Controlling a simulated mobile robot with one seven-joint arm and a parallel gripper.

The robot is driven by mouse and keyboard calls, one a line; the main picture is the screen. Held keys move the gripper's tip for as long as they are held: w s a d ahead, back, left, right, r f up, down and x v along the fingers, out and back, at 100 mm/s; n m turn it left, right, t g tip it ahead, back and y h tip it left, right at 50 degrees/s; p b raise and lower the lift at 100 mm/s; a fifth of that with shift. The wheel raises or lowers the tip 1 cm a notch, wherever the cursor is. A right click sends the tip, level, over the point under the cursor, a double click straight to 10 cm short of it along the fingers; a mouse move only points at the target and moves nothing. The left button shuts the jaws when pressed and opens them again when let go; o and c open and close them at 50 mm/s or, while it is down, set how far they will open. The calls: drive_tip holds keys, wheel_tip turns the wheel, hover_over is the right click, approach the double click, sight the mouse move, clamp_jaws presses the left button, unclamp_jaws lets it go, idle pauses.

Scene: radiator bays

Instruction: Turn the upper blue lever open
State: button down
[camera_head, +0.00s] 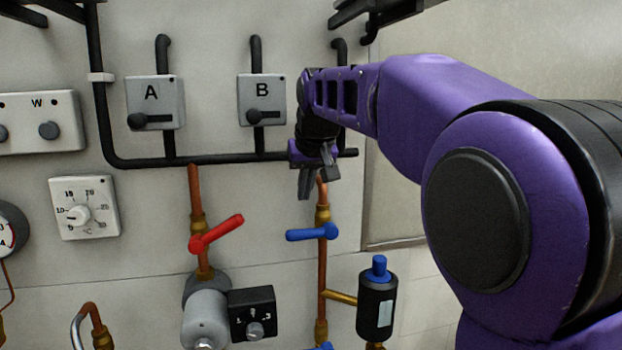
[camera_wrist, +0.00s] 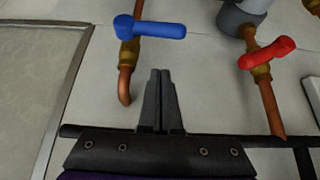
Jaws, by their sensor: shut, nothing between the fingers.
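The upper blue lever (camera_head: 307,234) sits on a brass valve on a vertical copper pipe. It lies about horizontal, across the pipe, with its handle pointing left. In the wrist view the same lever (camera_wrist: 152,28) shows at the top, its handle pointing right. My gripper (camera_head: 317,184) is just above the lever in the head view, pointing down, apart from it. In the wrist view my gripper (camera_wrist: 161,73) has its two fingers together with nothing between them. Part of another blue piece (camera_head: 322,347) shows at the bottom edge, lower on the same pipe.
A red lever (camera_head: 217,235) is on the pipe to the left. A black cylinder with a blue cap (camera_head: 377,300) stands right of the blue lever's pipe. A black horizontal pipe (camera_head: 220,159) and switch boxes A (camera_head: 155,102) and B (camera_head: 262,99) are above.

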hover_over(304, 234)
drive_tip(key=f, duration=0.4)
drive_tip(key=shift+w+a+f+b, duration=0.1)
drive_tip(key=shift+w+f+b, duration=0.15)
drive_tip(key=shift+f+b, duration=0.15)
drive_tip(key=shift+s+f, duration=0.2)
drive_tip(key=shift+f, duration=0.55)
